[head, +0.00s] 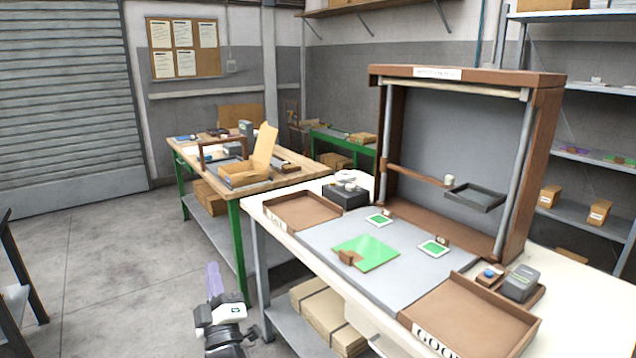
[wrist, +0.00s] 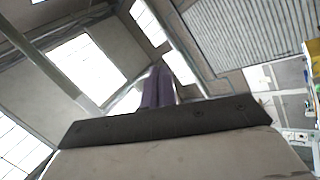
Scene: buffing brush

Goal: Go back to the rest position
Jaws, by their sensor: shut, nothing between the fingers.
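My gripper (head: 214,281) is in the head view at the bottom, left of the near workbench, with its purple fingers pointing up. It is over the floor, apart from the bench and everything on it. In the wrist view the purple fingers of my gripper (wrist: 158,88) are together with nothing held, against the ceiling and its bright panels. On the bench's grey mat (head: 325,235) lies a green board (head: 375,250) with a small brown block (head: 348,258) at its front left corner.
The near workbench (head: 590,290) carries a brown frame (head: 545,150), an empty tray marked GOOD (head: 470,312) and another brown tray (head: 300,209). A green-legged table (head: 238,240) stands behind. Open concrete floor (head: 110,270) lies to the left.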

